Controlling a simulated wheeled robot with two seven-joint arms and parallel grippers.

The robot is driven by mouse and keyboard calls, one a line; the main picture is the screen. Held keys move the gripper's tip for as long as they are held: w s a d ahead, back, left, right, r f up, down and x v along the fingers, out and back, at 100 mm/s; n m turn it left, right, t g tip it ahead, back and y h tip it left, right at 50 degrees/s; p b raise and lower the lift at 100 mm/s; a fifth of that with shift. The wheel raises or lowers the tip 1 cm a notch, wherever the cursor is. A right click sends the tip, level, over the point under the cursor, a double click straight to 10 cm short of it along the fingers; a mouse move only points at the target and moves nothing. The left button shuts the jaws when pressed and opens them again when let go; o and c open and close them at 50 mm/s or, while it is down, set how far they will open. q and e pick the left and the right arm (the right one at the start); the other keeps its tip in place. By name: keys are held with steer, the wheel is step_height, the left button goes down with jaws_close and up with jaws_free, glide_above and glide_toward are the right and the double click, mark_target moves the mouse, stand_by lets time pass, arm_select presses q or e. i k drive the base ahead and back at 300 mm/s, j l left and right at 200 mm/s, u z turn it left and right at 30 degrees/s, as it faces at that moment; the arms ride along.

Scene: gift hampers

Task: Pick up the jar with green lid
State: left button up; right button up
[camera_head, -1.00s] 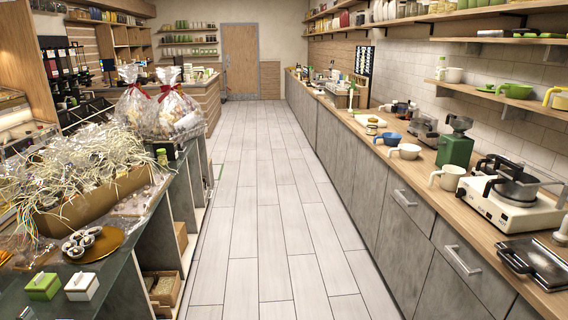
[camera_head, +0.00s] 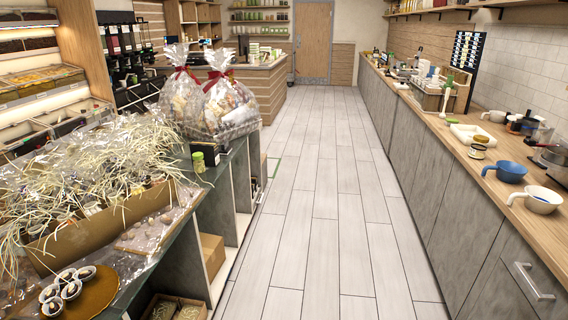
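A small jar with a green lid (camera_head: 198,163) stands upright on the dark left counter, near its aisle-side edge. It is just in front of the wrapped gift hampers and to the right of the box of shredded filler. Its whole front shows and nothing covers it. Neither of my grippers is in view.
Wrapped hampers with red bows (camera_head: 222,97) stand behind the jar. A cardboard box of pale shredded filler (camera_head: 110,226) lies to its left, and a gold plate with small cups (camera_head: 98,293) is nearer. The tiled aisle floor (camera_head: 318,200) is clear. The right counter (camera_head: 470,173) holds bowls.

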mark_target(199, 163)
steer(key=i+u, duration=0.4)
steer(key=i+l+u, duration=0.3)
steer(key=i+u, duration=0.15)
steer(key=i+l, duration=0.3)
steer(key=i, duration=0.2)
steer(key=i+l+u, duration=0.1)
steer(key=i+l, duration=0.25)
steer(key=i, duration=0.1)
